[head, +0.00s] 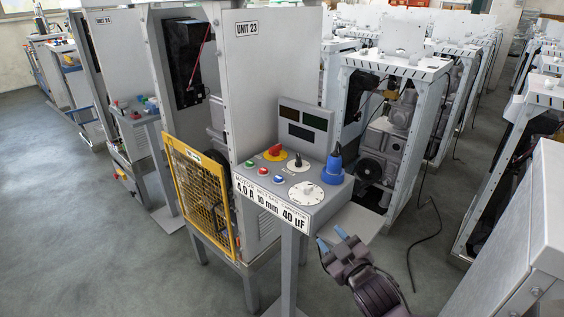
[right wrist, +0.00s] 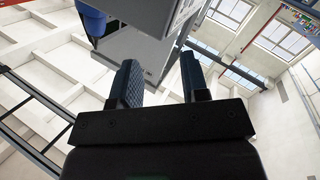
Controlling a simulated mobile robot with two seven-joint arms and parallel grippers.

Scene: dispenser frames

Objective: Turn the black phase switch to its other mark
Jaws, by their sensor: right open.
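The control panel (head: 262,190) is a grey sloped box on a post in the head view. A small black switch (head: 298,161) on a white round plate, which seems to be the phase switch, sits near the panel's upper middle; its marks are too small to read. My right gripper (head: 331,238) is open and empty, below and to the right of the panel, apart from it. Its two blue fingers also show apart in the right wrist view (right wrist: 160,80), with the grey panel box (right wrist: 145,48) beyond them. The switch is not visible there. My left gripper is not in view.
Several push buttons line the left side. A yellow mesh guard (head: 199,195) stands left. Open floor lies in front.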

